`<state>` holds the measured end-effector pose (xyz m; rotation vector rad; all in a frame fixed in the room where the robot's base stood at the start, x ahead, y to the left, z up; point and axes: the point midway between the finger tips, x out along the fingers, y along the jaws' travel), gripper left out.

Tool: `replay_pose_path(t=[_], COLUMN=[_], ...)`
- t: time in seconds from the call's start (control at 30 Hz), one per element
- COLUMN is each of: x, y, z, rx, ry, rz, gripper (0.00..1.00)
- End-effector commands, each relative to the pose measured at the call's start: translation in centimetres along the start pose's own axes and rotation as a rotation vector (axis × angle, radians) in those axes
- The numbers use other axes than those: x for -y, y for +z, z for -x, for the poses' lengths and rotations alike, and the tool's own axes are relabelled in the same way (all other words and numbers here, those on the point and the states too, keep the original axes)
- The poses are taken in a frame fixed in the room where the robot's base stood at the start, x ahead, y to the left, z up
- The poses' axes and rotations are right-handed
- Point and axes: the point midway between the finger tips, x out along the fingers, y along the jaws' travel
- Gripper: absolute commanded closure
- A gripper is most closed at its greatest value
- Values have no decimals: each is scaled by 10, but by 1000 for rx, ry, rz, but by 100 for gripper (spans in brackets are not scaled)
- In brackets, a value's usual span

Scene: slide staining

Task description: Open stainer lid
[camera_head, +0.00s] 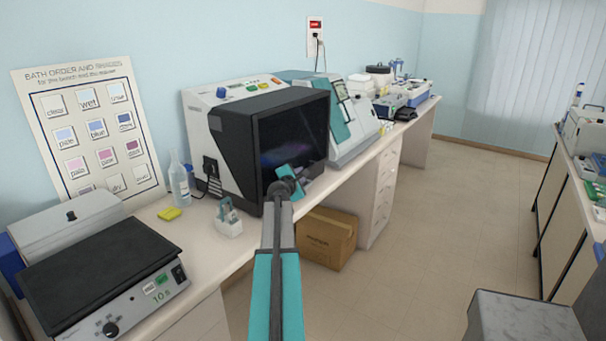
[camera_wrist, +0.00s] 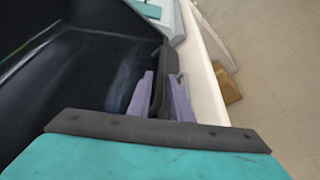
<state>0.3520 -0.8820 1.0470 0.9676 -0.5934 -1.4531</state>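The stainer (camera_head: 222,119) is a white and black benchtop machine with colored buttons on top. Its large dark glossy lid (camera_head: 292,135) covers the front and looks down; the lid surface also fills the left of the wrist view (camera_wrist: 80,75). My gripper (camera_head: 289,184) is at the lid's lower front edge in the head view, partly hidden by my arm. In the wrist view, the two lavender fingers (camera_wrist: 162,98) stand on either side of a dark bar (camera_wrist: 162,75) at the lid's edge. I see no clear gap, but cannot tell whether they grip it.
A teal and white machine (camera_head: 345,120) stands right behind the stainer. A cardboard box (camera_head: 326,240) is on the floor below.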

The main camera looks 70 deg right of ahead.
Motion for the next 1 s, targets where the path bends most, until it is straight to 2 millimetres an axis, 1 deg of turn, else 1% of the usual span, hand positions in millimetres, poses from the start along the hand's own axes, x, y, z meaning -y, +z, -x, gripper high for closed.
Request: replay_pose_path(t=[0.03,0.1,0.7,0.8,1.0], x=[-1,-1,-1,0,1], y=[0,0,1,1,2], z=[-7,-13,-65,-71,-77], rx=[0,0,1,1,2], ry=[-1,0,-1,-1,-1], rz=[0,0,0,0,0], gripper=[81,81,81,81,81])
